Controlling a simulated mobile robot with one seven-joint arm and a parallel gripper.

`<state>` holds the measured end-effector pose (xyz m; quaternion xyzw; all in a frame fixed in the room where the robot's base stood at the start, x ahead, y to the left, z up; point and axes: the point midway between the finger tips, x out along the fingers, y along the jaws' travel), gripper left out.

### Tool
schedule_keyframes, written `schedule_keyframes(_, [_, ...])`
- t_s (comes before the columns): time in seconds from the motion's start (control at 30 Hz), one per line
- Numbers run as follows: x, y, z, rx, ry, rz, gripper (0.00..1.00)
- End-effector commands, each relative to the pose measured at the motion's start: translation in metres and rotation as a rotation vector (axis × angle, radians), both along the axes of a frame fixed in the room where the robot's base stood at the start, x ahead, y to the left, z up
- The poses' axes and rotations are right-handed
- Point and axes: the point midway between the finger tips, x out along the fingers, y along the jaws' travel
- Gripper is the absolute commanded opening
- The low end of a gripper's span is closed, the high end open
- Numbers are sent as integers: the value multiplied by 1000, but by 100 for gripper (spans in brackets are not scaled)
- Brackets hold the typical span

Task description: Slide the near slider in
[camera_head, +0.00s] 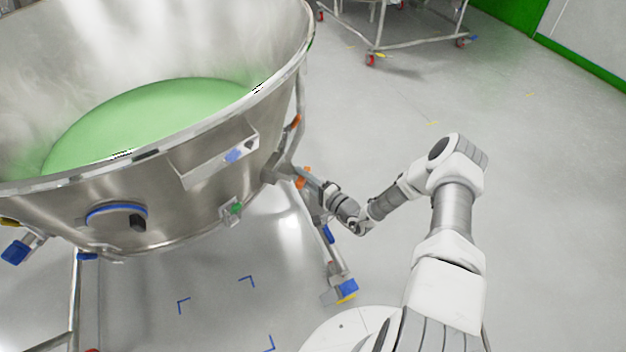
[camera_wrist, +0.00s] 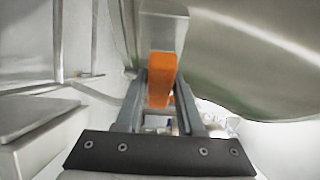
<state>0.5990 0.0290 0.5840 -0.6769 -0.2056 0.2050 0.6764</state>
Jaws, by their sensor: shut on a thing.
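The near slider's orange end (camera_wrist: 160,72) sits between the two grey fingers of my gripper (camera_wrist: 160,88) in the wrist view. It comes out of a grey metal housing (camera_wrist: 165,30). In the head view my gripper (camera_head: 303,178) is at the right side of the large steel bowl, beside the grey bracket, and a bit of orange (camera_head: 300,183) shows there. The fingers are shut on the orange piece. The fingers and arm partly hide it in the head view, so how far the slider sticks out is unclear.
The steel bowl (camera_head: 215,160) holds green material and stands on a tubular frame with a blue-and-yellow caster (camera_head: 347,288) below my arm. Another orange piece (camera_head: 295,122) is farther back. A wheeled steel frame (camera_head: 375,45) stands behind. Open floor lies to the right.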

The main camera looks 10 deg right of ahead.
Motion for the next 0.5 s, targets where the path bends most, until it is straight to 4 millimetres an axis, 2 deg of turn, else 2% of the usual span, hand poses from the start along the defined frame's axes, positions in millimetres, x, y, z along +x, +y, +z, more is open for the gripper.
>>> schedule_keyframes(0.03, [6,12,1,1,-2,4,0])
schedule_keyframes(0.13, [15,25,1,1,-1,3,0])
schedule_keyframes(0.5, [21,32,2,4,-4,2,0])
